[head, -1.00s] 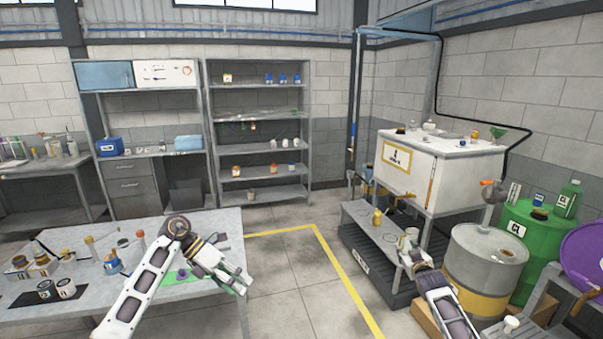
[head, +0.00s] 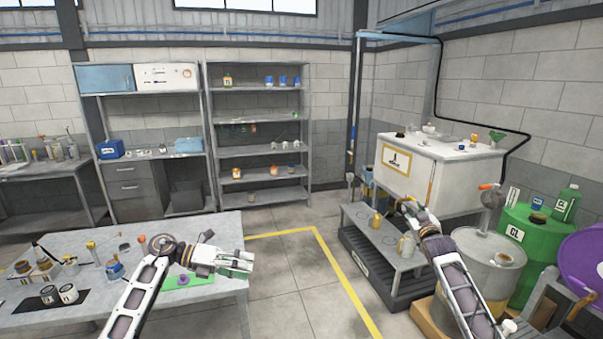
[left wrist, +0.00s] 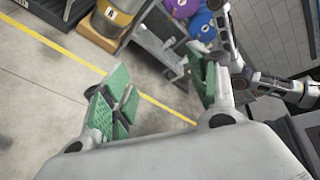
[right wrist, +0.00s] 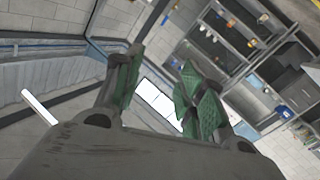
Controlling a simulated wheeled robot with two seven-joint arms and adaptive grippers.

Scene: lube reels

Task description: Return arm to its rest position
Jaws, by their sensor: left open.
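My left gripper (head: 238,262) is over the right edge of the near worktable in the head view and points right.
The worktable (head: 205,308) carries several cans and a green mat (head: 190,282). The low grey bench (head: 378,232), white tank (head: 425,172), grey drum (head: 485,270), green drum (head: 535,235) and purple drum (head: 590,265) surround my right arm. The floor between table and bench is clear.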

